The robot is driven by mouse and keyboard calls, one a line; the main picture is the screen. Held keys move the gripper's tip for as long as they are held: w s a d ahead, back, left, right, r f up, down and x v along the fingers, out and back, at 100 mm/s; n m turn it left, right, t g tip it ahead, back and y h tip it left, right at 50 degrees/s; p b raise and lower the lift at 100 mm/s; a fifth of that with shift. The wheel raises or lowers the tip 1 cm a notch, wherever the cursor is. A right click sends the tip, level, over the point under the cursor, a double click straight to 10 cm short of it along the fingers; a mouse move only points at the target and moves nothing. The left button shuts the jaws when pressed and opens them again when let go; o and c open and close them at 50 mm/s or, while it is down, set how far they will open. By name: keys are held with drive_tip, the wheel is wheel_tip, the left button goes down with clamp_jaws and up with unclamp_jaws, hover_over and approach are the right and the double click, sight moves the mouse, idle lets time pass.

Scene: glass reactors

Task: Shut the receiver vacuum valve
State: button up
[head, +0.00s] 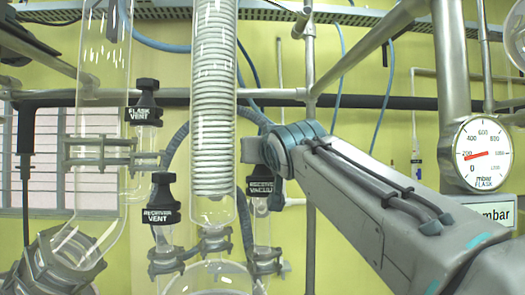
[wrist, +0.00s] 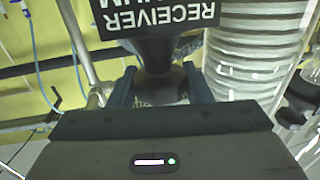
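The receiver vacuum valve shows its black label (head: 261,187) in the head view, with its knob top hidden behind my gripper (head: 258,152). In the wrist view the label (wrist: 155,16) reads upside down at the top, and the dark knob (wrist: 160,85) sits between the two blue-grey fingers of my gripper (wrist: 160,92). A finger lies against each side of the knob, with no clear gap, so my gripper looks shut on it. The knob's turn position cannot be read.
The receiver vent valve (head: 162,200) and flask vent valve (head: 145,105) stand to the left. A glass coil column (head: 213,100) stands close beside my gripper. The flask gauge (head: 483,153) at right has a red needle near 200. Pipes and blue hoses run behind.

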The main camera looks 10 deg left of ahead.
drive_tip(key=shift+f+m+t+h, duration=0.1)
drive_tip(key=shift+m+t+h, duration=0.2)
drive_tip(key=shift+h, duration=0.3)
drive_tip(key=shift+m+h, duration=0.3)
drive_tip(key=shift+h, duration=0.2)
drive_tip(key=shift+a+f+b, duration=0.1)
drive_tip(key=shift+f+b, duration=0.05)
drive_tip(key=shift+b, duration=0.3)
drive_tip(key=shift+m+t+h+b, duration=0.3)
drive_tip(key=shift+m+h+b, duration=0.35)
drive_tip(key=shift+h, duration=0.25)
drive_tip(key=m+h, duration=0.1)
drive_tip(key=h, duration=0.1)
drive_tip(key=shift+r+m+h+p, duration=0.25)
drive_tip(key=shift+m+h+p, duration=0.1)
drive_tip(key=shift+h+p, duration=0.05)
drive_tip(key=shift+m+h+p, duration=0.45)
drive_tip(key=shift+m+h, duration=0.25)
drive_tip(key=shift+h, duration=0.4)
drive_tip(key=shift+m+h, duration=0.4)
drive_tip(key=shift+h, duration=0.1)
